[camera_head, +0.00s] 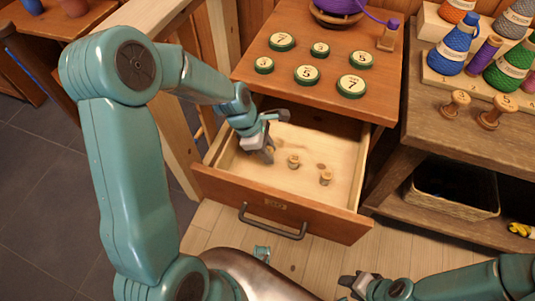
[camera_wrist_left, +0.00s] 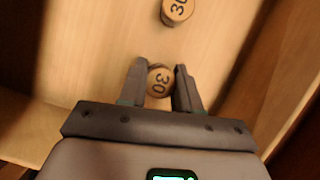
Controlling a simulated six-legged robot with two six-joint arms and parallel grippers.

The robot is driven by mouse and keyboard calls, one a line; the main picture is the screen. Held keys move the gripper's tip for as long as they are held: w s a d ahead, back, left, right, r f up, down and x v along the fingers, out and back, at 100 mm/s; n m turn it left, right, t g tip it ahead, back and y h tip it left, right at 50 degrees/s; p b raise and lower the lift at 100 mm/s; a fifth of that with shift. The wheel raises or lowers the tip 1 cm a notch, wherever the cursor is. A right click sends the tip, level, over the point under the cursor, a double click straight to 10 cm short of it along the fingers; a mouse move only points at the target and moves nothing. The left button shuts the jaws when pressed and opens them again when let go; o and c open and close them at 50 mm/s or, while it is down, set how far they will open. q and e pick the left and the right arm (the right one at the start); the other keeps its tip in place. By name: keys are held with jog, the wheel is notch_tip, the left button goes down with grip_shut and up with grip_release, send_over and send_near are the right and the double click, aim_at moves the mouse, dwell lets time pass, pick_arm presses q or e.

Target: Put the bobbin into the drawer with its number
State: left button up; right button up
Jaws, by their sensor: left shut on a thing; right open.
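My left gripper (camera_head: 267,155) is down inside the open drawer (camera_head: 282,208), near its left side. It is shut on a small wooden bobbin, whose round end shows 30 in the left wrist view (camera_wrist_left: 159,80). Whether the bobbin touches the drawer floor I cannot tell. Two other bobbins stand in the drawer, one near the middle (camera_head: 293,161) and one further right (camera_head: 326,178). In the left wrist view, another numbered bobbin (camera_wrist_left: 177,10) stands beyond the gripper. The drawer's label is too small to read. My right gripper (camera_head: 352,284) is open and empty at the bottom.
Several green-rimmed number discs (camera_head: 282,42) and a purple yarn bowl (camera_head: 337,10) sit on the cabinet top above the drawer. The right bench holds yarn cones (camera_head: 455,45) and two wooden bobbins (camera_head: 455,103); a basket (camera_head: 450,192) is below. The drawer walls surround my left gripper.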

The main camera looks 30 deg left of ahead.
pick_arm(q)
jog(key=shift+f, duration=0.6)
pick_arm(e)
jog(key=shift+f, duration=0.2)
pick_arm(q)
jog(key=shift+f, duration=0.2)
jog(key=o, duration=1)
jog(key=p+v, duration=0.3)
jog(key=v, duration=0.9)
jog(key=shift+r, duration=0.2)
pick_arm(e)
notch_tip(320, 180, up, 3)
jog(key=shift+r, duration=0.1)
